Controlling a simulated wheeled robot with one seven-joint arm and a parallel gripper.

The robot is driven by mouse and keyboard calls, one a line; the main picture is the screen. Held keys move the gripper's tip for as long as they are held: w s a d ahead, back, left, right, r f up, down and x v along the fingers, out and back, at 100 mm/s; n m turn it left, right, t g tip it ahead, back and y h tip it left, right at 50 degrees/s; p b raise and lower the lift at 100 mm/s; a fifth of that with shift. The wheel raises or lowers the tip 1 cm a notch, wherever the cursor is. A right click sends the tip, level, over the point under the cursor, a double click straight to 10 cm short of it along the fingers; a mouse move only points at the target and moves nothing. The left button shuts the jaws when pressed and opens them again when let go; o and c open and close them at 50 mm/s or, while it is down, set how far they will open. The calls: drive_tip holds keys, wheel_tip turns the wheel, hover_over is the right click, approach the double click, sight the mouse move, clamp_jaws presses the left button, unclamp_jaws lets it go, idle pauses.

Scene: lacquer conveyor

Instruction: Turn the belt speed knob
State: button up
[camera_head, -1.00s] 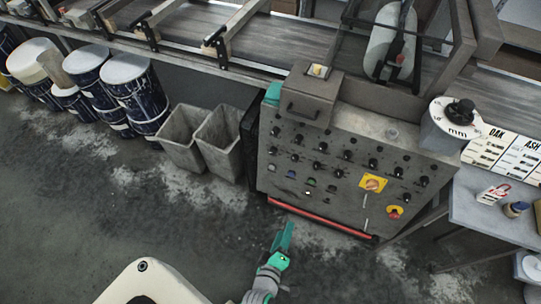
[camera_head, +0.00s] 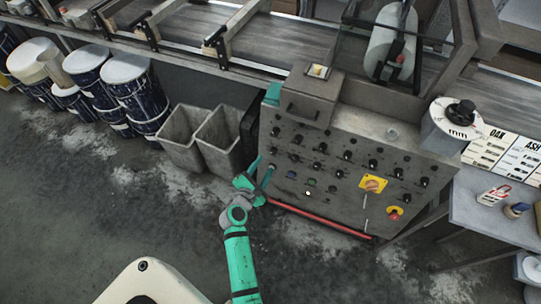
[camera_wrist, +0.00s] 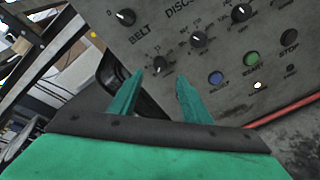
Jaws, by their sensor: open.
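The control panel (camera_head: 335,165) stands ahead, its sloped grey face covered with rows of black knobs. In the wrist view, a black knob (camera_wrist: 160,62) with a pale pointer sits just below the word BELT; another black knob (camera_wrist: 125,16) is above that word. My gripper (camera_head: 264,165), with green fingers, is at the panel's lower left in the head view. In the wrist view my gripper (camera_wrist: 159,80) is open, its two fingertips apart on either side of the line toward the knob below BELT. I see nothing between the fingers, and I cannot tell whether they touch the panel.
Blue, green and black buttons (camera_wrist: 250,60) lie right of the fingers. A red bar (camera_head: 320,219) runs along the panel's lower edge. Two grey bins (camera_head: 218,140) stand close left of the panel. The conveyor (camera_head: 190,25) runs behind. Open floor lies in front.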

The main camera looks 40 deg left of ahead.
sight(272, 153)
drive_tip(key=x, duration=0.6)
drive_tip(key=shift+w+a+f, duration=0.1)
drive_tip(key=shift+w, duration=0.25)
drive_tip(key=shift+x, duration=0.75)
drive_tip(key=shift+c, duration=0.4)
drive_tip(key=c, duration=1)
